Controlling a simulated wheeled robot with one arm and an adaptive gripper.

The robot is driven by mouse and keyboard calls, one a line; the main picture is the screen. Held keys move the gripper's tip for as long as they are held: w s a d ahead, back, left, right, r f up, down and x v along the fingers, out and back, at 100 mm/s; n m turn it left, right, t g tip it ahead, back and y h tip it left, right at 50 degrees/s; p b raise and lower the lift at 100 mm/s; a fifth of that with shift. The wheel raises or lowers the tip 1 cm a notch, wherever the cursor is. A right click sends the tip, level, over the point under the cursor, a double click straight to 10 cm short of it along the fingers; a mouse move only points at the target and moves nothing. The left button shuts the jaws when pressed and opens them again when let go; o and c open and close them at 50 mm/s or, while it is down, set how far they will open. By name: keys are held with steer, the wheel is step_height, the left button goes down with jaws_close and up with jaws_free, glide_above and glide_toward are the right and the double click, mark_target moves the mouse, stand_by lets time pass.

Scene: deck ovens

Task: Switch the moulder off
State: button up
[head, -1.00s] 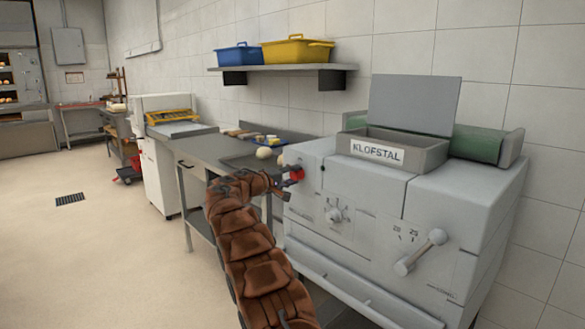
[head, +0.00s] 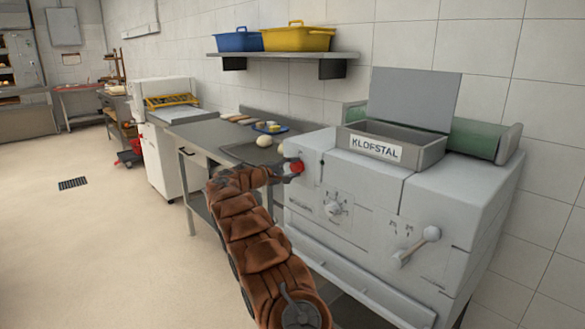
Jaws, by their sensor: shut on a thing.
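The moulder (head: 371,219) is a large light-grey machine at the right, with a hopper labelled "KLOFSTAL" (head: 376,147) on top. A red switch knob (head: 297,167) sits at the upper left of its front. My gripper (head: 286,170) is at this knob, at the end of my brown-sleeved arm, and is shut on it. The fingers partly hide the knob, so its exact turn cannot be read.
A steel table (head: 205,134) with dough pieces and a small blue tray stands left of the moulder. A white machine (head: 160,150) stands beyond it. A wall shelf (head: 290,54) holds a blue bin and a yellow bin. The floor at left is open, with a drain grate (head: 73,184).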

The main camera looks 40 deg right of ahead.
steer(key=shift+f, duration=0.1)
steer(key=o, duration=1.1)
steer(key=shift+o, duration=0.2)
steer(key=a+r, duration=0.1)
steer(key=a, duration=1.1)
steer(key=shift+w, duration=0.15)
